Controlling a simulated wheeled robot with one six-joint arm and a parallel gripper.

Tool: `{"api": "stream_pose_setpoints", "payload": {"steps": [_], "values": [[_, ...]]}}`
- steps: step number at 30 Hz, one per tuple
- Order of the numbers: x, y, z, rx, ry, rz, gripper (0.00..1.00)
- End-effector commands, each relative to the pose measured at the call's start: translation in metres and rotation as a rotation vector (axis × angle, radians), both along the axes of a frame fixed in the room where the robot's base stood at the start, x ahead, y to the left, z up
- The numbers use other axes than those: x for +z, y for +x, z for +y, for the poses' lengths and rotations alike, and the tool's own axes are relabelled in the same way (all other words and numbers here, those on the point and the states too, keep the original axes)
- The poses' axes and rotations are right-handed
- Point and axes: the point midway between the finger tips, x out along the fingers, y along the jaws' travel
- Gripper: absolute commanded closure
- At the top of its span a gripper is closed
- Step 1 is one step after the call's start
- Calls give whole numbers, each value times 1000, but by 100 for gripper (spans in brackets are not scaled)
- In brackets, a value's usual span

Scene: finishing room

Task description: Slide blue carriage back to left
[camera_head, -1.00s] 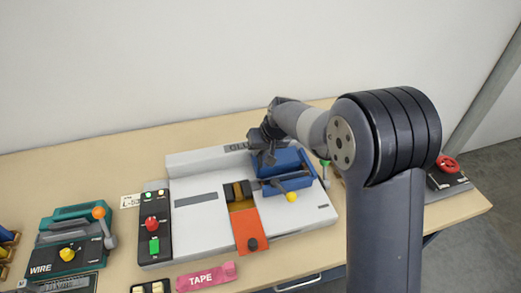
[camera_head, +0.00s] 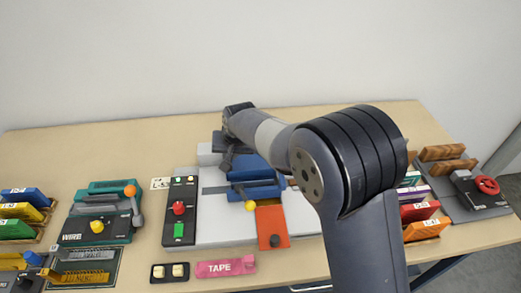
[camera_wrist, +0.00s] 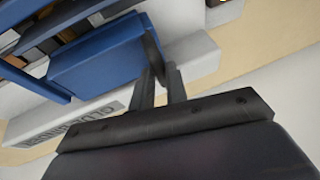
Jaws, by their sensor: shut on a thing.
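The blue carriage (camera_head: 252,188) sits on the white and grey machine (camera_head: 215,232), near the middle-left of its bed, behind a yellow knob (camera_head: 250,206). My gripper (camera_head: 229,158) reaches over the back of the machine to the carriage's rear left part; the arm hides some of the carriage and machine on the right. The fingertips are partly hidden.
A black panel with red (camera_head: 178,208) and green buttons stands left of the bed. An orange block (camera_head: 270,226) is in front. A teal wire unit (camera_head: 103,214) is at left, a pink tape block (camera_head: 226,267) at the front edge. Coloured racks stand at right.

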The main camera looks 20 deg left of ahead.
Motion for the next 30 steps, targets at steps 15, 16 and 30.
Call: {"api": "stream_pose_setpoints", "payload": {"steps": [15,16,30], "values": [[0,-47,78,0,1,-1,100],[0,-48,79,0,1,-1,100],[1,-50,82,1,4,0,81]]}}
